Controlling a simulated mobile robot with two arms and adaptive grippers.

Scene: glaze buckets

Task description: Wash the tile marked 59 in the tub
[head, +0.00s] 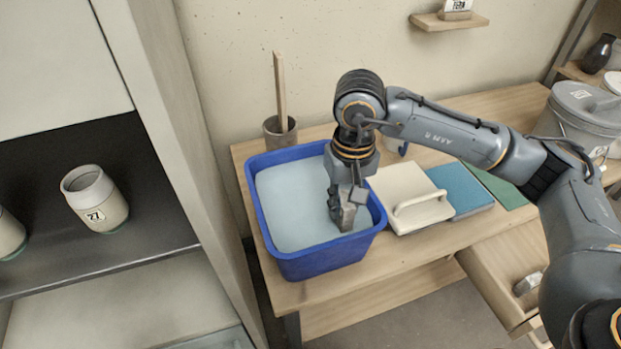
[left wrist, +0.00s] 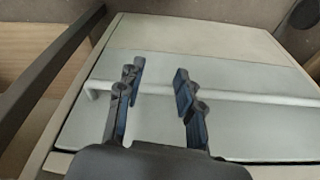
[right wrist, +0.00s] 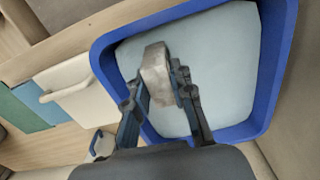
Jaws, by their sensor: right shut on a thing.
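The blue tub (head: 318,265) stands on the wooden table and holds pale blue-grey liquid (head: 290,205). My right gripper (head: 346,208) points down into the tub near its right side. It is shut on a small grey-tan tile (right wrist: 156,72), whose lower end is at or in the liquid. I cannot read a number on the tile from here. The tub also shows in the right wrist view (right wrist: 278,70). My left gripper (left wrist: 157,88) is out of the head view. It is open and empty in front of a pale panel with a long bar handle (left wrist: 245,96).
A cream lid or box with a handle (head: 400,182), a blue panel (head: 460,187) and a green one (head: 498,184) lie right of the tub. A brush pot (head: 280,136) is behind it. A drawer (head: 495,280) stands open at the front right. A grey bucket (head: 580,115) is farther right.

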